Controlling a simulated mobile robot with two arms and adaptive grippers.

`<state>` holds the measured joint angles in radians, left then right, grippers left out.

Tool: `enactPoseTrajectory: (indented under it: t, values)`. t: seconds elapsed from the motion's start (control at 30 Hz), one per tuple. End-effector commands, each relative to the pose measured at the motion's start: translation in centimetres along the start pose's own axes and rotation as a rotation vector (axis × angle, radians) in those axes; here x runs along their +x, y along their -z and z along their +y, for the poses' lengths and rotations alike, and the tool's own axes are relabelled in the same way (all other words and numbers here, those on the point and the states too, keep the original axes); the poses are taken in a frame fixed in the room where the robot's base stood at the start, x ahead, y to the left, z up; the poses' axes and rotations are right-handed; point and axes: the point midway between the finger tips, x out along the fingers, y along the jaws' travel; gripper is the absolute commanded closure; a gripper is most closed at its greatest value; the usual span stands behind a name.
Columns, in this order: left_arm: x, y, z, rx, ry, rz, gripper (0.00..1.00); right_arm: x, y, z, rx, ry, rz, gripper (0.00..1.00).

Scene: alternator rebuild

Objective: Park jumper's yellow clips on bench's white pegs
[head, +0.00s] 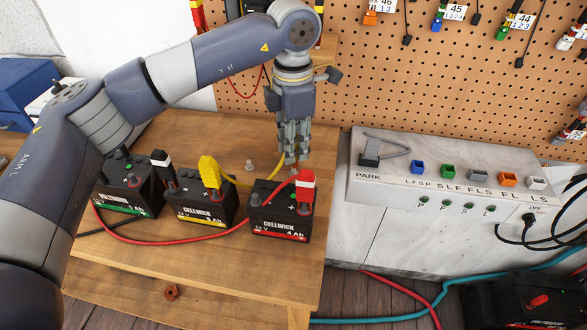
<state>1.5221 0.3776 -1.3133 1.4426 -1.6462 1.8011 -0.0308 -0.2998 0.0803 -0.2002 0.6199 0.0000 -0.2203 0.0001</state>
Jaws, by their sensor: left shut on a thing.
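One yellow clip (209,172) sits on the middle battery (205,203), which has a yellow stripe. The jumper's yellow cable (236,183) runs from it to the right, behind the right battery, up toward my left gripper. My left gripper (291,156) points down, shut, just behind the right battery (281,212). It holds the cable's other yellow clip, mostly hidden by the fingers. A white peg (249,165) stands on the wooden bench (200,128), left of the gripper. A pale peg-like shape beneath the fingertips is hard to make out. My right gripper is not in view.
A black clip (160,162) stands by the left battery (128,190). A red cable (180,241) crosses in front. The grey switch panel (365,187) stands right of the bench.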

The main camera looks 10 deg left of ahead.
Motion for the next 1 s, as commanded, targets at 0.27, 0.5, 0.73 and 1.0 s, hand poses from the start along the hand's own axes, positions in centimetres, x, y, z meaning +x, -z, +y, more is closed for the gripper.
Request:
enactPoseTrajectory:
  t: [0.27, 0.5, 0.73, 1.0]
  values:
    - [1.8, 0.0, 0.0, 0.0, 0.0, 0.0, 0.9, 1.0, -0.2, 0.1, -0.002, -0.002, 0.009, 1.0]
    - [2.4, 0.0, 0.0, 0.0, 0.0, 0.0, 0.9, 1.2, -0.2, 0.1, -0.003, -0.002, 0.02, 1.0]
    - [2.6, 0.0, 0.0, 0.0, 0.0, 0.0, 0.61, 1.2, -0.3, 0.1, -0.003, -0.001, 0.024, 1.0]
    - [2.6, 0.0, 0.0, 0.0, 0.0, 0.0, 0.55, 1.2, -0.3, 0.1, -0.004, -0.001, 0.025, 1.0]
